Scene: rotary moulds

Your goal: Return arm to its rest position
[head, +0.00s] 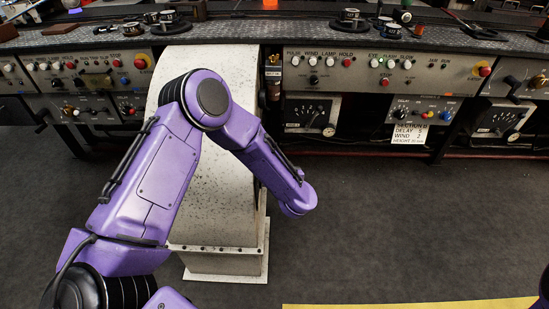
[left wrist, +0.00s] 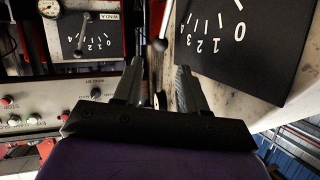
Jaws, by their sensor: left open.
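My left arm (head: 165,165) reaches in from the left of the head view, bent at the elbow in front of a speckled white housing (head: 233,215). Its forearm slopes down to the right, and its gripper is hidden there. In the left wrist view my left gripper (left wrist: 160,67) is open, its two dark fingers apart. A lever with a round knob (left wrist: 160,45) shows just beyond the fingertips, in line with the gap. I cannot tell whether it touches them. A black dial plate numbered from 0 upward (left wrist: 232,38) lies to the right of the fingers. My right gripper is not in view.
A long control bench with knobs and lamps (head: 345,72) runs across the back. A second lever dial (left wrist: 90,38) shows at upper left in the wrist view. A paper label (head: 409,133) hangs at the right. The grey floor (head: 400,230) in front is clear, with a yellow strip (head: 410,304).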

